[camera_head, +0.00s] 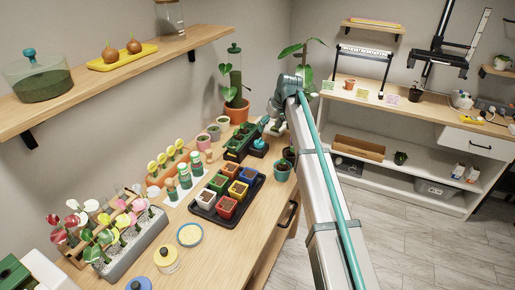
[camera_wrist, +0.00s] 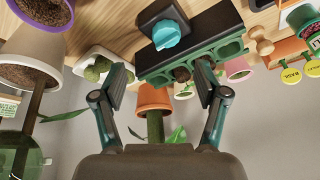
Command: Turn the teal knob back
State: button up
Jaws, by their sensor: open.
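The teal knob (camera_wrist: 167,34) sits on a dark square base (camera_wrist: 160,14) at the top middle of the wrist view. In the head view the teal knob (camera_head: 259,143) is on the wooden bench, beside a dark green-edged tray. My gripper (camera_wrist: 160,75) is open, with its two fingers spread wide apart and nothing between them. The fingers point toward the bench and are apart from the knob. In the head view my gripper (camera_head: 274,125) is near the back of the bench, close to the knob, and my arm hides part of the area.
The dark tray with green cells (camera_wrist: 195,58) lies right beside the knob. A terracotta pot with a plant (camera_wrist: 154,98) shows between my fingers. Other pots (camera_wrist: 30,58) stand to the left. A black tray of coloured pots (camera_head: 227,190) is nearer on the bench.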

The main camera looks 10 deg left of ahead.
aim_at(260, 141)
jog(key=p+x, duration=0.1)
jog(key=x, duration=0.2)
jog(key=p+x, duration=0.1)
jog(key=x, duration=0.3)
jog(key=a+p+x, duration=0.1)
jog(key=x, duration=0.2)
jog(key=shift+a+f, duration=0.1)
jog(key=shift+f, duration=0.1)
jog(key=c, duration=1.2)
